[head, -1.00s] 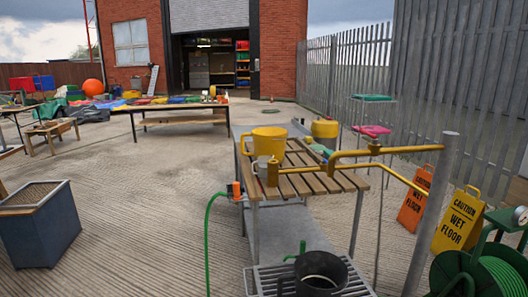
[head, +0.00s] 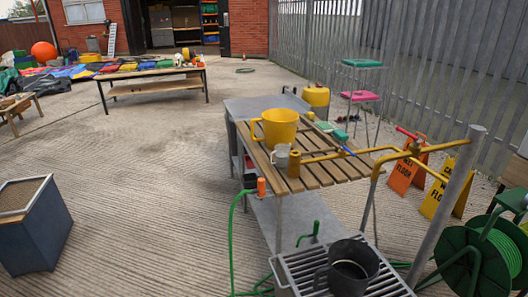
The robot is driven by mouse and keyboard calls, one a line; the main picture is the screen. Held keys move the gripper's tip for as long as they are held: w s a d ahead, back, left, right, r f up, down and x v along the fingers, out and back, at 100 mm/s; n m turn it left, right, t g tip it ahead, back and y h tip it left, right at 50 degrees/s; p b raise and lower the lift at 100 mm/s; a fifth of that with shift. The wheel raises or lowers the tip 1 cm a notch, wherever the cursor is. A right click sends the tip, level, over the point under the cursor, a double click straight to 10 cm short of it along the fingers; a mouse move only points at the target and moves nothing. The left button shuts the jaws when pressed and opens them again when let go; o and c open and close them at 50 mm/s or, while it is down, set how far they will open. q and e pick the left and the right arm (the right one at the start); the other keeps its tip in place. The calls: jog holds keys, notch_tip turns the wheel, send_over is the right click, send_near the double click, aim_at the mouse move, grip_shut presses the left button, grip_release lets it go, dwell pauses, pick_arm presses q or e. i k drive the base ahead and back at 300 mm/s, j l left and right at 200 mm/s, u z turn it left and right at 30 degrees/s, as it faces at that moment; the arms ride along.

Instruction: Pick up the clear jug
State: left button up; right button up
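A small pale grey, see-through-looking jug (head: 281,156) stands on the slatted wooden table top (head: 330,172). It is in front of a larger yellow jug (head: 280,128) with a handle on its left. A yellow pipe with a brass-coloured end (head: 294,164) is just right of the pale jug and appears close to it; I cannot tell if they touch. Neither of my grippers is in view.
A black pot (head: 347,268) sits on a metal grate (head: 300,275) at the front. A green hose reel (head: 480,260), a grey post (head: 450,200) and wet floor signs (head: 437,190) crowd the right. A planter box (head: 32,228) stands left. Open concrete lies between.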

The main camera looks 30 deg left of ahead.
aim_at(279, 157)
jog(key=i+j+z, duration=0.1)
jog(key=j, duration=0.45)
jog(key=i+j+z, duration=0.1)
jog(key=j, duration=0.5)
jog(key=i+j+z, duration=0.1)
jog(key=j, duration=0.5)
jog(key=i+j, duration=0.15)
jog(key=j, duration=0.45)
jog(key=i+j+z, duration=0.15)
jog(key=j, duration=0.45)
